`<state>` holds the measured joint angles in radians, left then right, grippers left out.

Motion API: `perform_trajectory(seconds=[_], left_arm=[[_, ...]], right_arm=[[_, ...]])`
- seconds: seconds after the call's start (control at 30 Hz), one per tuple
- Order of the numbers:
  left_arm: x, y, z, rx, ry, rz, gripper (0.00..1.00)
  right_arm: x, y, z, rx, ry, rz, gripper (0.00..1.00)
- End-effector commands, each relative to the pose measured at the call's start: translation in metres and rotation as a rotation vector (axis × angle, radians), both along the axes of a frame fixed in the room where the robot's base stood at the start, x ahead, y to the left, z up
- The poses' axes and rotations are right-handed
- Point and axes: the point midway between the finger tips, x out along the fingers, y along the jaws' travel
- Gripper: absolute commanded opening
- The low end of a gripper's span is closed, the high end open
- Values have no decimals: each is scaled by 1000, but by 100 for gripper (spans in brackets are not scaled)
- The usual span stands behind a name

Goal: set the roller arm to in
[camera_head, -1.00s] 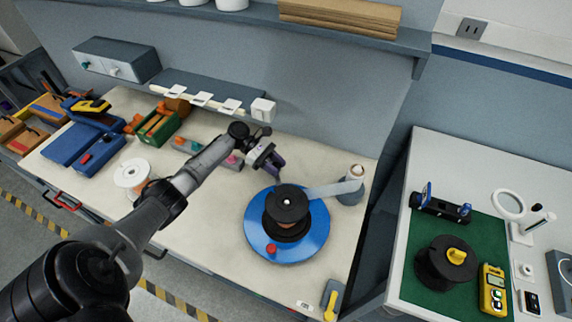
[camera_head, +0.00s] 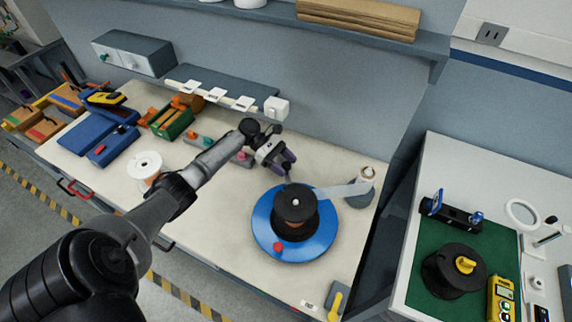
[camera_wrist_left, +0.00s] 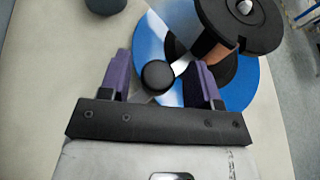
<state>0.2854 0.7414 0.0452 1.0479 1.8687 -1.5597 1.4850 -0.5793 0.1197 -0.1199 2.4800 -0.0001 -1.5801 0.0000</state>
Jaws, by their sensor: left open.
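A black spool (camera_head: 295,203) with a copper-coloured core stands on a round blue base (camera_head: 268,238) that carries a red knob (camera_head: 278,247). A pale flat strip (camera_head: 342,191), which may be the roller arm, runs from the spool to a grey post (camera_head: 360,197). My left gripper (camera_head: 288,168) is open just behind the spool. In the left wrist view a round black knob (camera_wrist_left: 158,75) with a pale piece beside it shows between the two purple fingers (camera_wrist_left: 163,82); I cannot tell whether they touch it. My right gripper is out of view.
A yellow-handled lever (camera_head: 335,306) is at the front right corner. A second table with a green mat (camera_head: 432,236) stands across a gap.

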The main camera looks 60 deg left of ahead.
Motion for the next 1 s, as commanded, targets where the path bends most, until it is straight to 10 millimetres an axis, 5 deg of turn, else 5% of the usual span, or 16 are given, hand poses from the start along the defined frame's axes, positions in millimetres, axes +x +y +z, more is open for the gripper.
perform_trajectory(seconds=[0.6, 1.0], left_arm=[[-34, 94, 41, 1, -3, 2, 57], [-42, 116, 51, 0, -1, 1, 57]], right_arm=[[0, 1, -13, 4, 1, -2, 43], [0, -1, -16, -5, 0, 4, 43]])
